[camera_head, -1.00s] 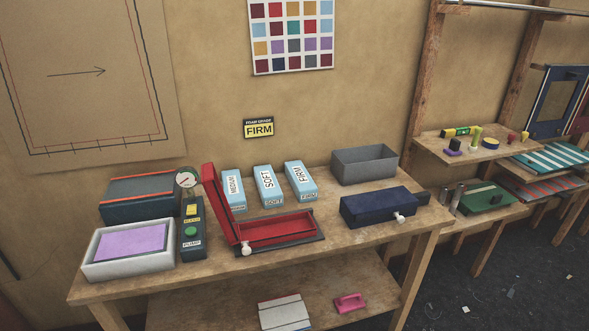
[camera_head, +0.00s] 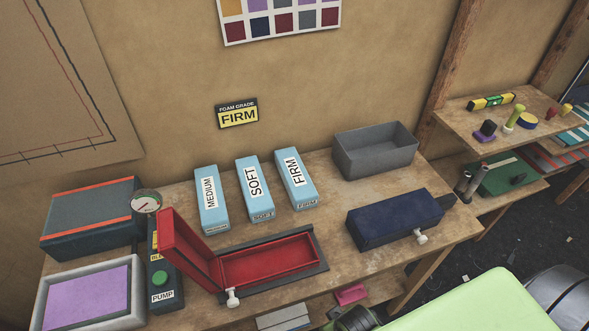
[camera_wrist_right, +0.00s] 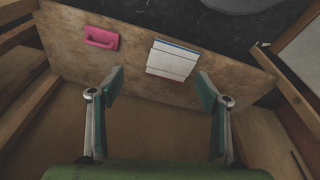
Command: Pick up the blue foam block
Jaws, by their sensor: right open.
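Three light-blue foam blocks stand in a row on the workbench: one labelled MEDIUM (camera_head: 211,201), one SOFT (camera_head: 254,189) and one FIRM (camera_head: 296,180). A wall sign (camera_head: 237,113) reads FOAM GRADE FIRM. My right gripper (camera_wrist_right: 159,82) is open and empty in the right wrist view, facing the lower shelf. No foam block shows in that view. My right arm enters the head view at the lower right, below the bench top and away from the blocks. My left gripper is in neither view.
An open red-lined box (camera_head: 268,262) with a raised lid is in front of the blocks. A grey bin (camera_head: 375,152) and a dark blue case (camera_head: 395,219) stand to the right. A purple pad in a tray (camera_head: 42,305) is at left. A pink object (camera_wrist_right: 101,38) lies on the lower shelf.

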